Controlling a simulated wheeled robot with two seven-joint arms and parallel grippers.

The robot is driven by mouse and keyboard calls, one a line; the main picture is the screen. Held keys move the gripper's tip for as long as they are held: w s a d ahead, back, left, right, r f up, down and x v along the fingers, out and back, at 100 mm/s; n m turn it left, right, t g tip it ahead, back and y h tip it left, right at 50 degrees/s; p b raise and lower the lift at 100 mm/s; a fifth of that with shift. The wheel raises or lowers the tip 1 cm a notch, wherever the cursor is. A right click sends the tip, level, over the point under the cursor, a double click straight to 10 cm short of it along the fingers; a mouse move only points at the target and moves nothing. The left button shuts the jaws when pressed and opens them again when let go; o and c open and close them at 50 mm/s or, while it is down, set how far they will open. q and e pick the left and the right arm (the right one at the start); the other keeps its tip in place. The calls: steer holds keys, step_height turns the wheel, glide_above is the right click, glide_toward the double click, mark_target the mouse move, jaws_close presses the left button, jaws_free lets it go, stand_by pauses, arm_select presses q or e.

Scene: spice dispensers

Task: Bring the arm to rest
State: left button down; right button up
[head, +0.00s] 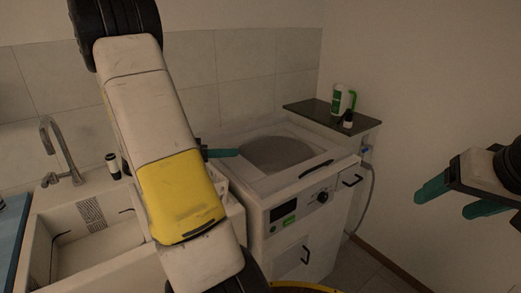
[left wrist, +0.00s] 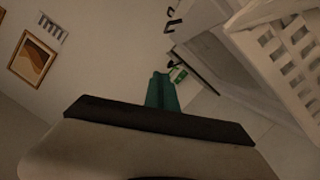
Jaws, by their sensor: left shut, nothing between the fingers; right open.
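My left arm (head: 160,140), white with a yellow section, crosses the left half of the head view. My left gripper (head: 222,153) is partly hidden behind it; its teal tip shows in front of the washing machine's top. In the left wrist view its teal fingers (left wrist: 162,92) are together with nothing between them. My right gripper (head: 450,195) is at the right edge of the head view. Its two teal fingers are apart and empty, in front of the bare wall.
A white washing machine (head: 285,195) stands in the middle. A dark shelf (head: 315,115) holds a green-white bottle (head: 341,101) and a small dark bottle (head: 348,119). A sink (head: 95,250) with a tap (head: 62,155) and a dark bottle (head: 113,166) is at left. A white slatted basket (left wrist: 290,55) shows in the left wrist view.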

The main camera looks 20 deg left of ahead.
arm_select(q)
steer(key=shift+s+a+r, duration=0.1)
steer(key=shift+s+a, duration=0.05)
steer(key=shift+s, duration=0.25)
steer(key=s+d+r+g, duration=0.1)
steer(key=s+d+g, duration=0.15)
steer(key=d, duration=0.35)
steer(key=s+d+r+m+g, duration=0.1)
steer(key=d+r+g, duration=0.15)
steer(key=d, duration=0.35)
steer(key=s+d+g, duration=0.1)
steer(key=d+g, duration=0.2)
steer(key=d, duration=0.3)
steer(key=s+d+r+n+t+y, duration=0.1)
steer(key=s+d+r+n+y, duration=0.1)
steer(key=s+d+r+y, duration=0.3)
steer(key=shift+s+r+t+y, duration=0.25)
steer(key=shift+s+t+y, duration=0.15)
steer(key=shift+s+y, duration=0.9)
steer(key=shift+s, duration=0.15)
